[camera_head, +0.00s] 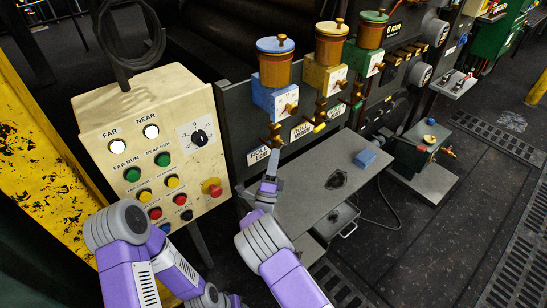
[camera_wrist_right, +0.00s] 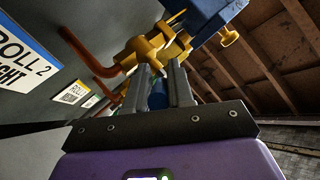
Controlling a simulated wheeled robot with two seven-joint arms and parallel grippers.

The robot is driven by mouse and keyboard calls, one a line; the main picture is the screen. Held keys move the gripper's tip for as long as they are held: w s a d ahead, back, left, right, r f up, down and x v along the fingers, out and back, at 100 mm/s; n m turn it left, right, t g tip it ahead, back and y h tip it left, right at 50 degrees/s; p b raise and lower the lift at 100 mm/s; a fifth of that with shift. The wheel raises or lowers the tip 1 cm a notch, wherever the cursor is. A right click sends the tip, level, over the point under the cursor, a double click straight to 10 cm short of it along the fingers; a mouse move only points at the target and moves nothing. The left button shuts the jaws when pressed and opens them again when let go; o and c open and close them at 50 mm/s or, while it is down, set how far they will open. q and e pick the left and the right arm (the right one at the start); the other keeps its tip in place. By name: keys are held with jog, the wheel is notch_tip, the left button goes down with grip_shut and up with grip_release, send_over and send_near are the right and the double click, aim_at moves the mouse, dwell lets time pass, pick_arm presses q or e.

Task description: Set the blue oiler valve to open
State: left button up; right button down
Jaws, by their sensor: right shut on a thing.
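The blue oiler (camera_head: 274,95), with a blue lid and an amber cup, stands on the machine rail. Its brass valve (camera_head: 273,136) hangs below it and also shows in the right wrist view (camera_wrist_right: 155,45). My right gripper (camera_head: 273,165) reaches up from below to this valve. In the right wrist view its two fingers (camera_wrist_right: 161,85) are shut on a small blue handle (camera_wrist_right: 158,95) under the brass body. The fingers hide most of the handle, so its exact angle is unclear. My left gripper is out of view.
A yellow oiler (camera_head: 325,75) and a green oiler (camera_head: 365,55) stand to the right. A cream control box (camera_head: 160,190) is at the left.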

jog(key=shift+r, duration=0.1)
dwell(0.3)
jog(key=c, duration=1.1)
grip_release()
jog(key=shift+s, duration=0.1)
jog(key=p+v, duration=0.1)
jog(key=v, duration=0.6)
jog(key=shift+s+f, duration=0.1)
jog(key=shift+f, duration=0.2)
